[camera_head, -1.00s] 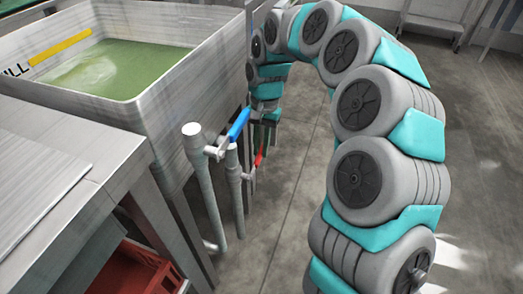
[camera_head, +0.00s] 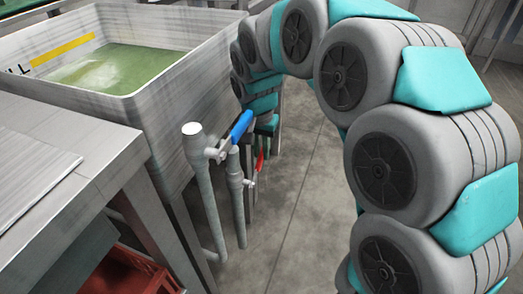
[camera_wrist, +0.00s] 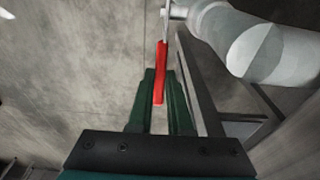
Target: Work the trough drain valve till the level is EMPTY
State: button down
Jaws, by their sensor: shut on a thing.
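The metal trough (camera_head: 165,100) stands at the upper left with green water (camera_head: 110,68) in it. The water surface lies below the rim, under a yellow stripe (camera_head: 63,50). Two grey valve pipes stand in front of the trough. The nearer has a blue lever (camera_head: 240,127), pointing up and right. The farther has a red lever (camera_head: 259,161), hanging steeply. In the wrist view the red lever (camera_wrist: 160,68) runs between the green fingers of my gripper (camera_wrist: 160,90), which is shut on it. In the head view my gripper is mostly hidden behind the blue lever and pipes.
A metal bench (camera_head: 60,150) stands at the left, with a red crate (camera_head: 125,270) below it. A pale pipe (camera_wrist: 255,45) passes close to the right of my gripper in the wrist view. Open concrete floor (camera_head: 310,190) lies right of the pipes.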

jog(key=c, duration=0.8)
grip_release()
jog(key=shift+c, duration=0.2)
